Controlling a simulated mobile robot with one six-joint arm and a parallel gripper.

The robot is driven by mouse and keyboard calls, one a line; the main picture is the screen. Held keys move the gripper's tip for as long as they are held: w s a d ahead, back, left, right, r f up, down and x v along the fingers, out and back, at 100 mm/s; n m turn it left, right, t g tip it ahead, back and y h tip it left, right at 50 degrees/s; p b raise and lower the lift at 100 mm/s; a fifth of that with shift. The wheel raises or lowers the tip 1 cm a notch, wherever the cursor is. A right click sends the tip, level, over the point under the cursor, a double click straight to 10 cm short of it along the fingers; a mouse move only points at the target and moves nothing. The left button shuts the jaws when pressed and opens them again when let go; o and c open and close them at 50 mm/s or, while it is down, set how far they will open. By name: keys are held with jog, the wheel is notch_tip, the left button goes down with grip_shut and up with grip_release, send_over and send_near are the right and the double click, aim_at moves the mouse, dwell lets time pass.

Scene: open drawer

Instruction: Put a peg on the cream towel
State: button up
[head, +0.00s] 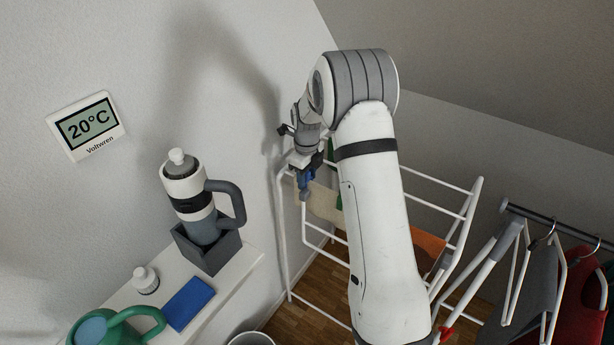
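The cream towel (322,205) hangs on the white drying rack, partly hidden behind my arm. My gripper (305,183) is at the rack's upper left, at the left edge of the cream towel. A small blue piece shows at my gripper's end; I cannot tell whether it is a peg or part of the gripper. Whether the fingers are open or shut is too small to see. I cannot make out a separate peg elsewhere.
The white drying rack (432,177) also carries an orange cloth (428,247). Clothes on hangers (582,290) are at the right. A wall stands close behind my gripper.

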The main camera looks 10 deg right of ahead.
jog(key=o, duration=0.3)
jog(key=shift+o, duration=0.2)
notch_tip(320, 180, up, 8)
jog(key=shift+f+b, duration=0.1)
jog(key=shift+b, duration=0.35)
jog(key=s+r+n+t, duration=0.1)
jog(key=s+r+n, duration=0.45)
jog(key=s, duration=0.25)
jog(key=s+r+n, duration=0.5)
jog(key=s+n, duration=0.2)
jog(key=s, duration=0.1)
jog(key=s+n+t, duration=0.2)
jog(key=s+n, duration=1.2)
jog(key=s, duration=0.4)
jog(key=shift+a+n, duration=0.35)
jog(key=shift+c, duration=0.6)
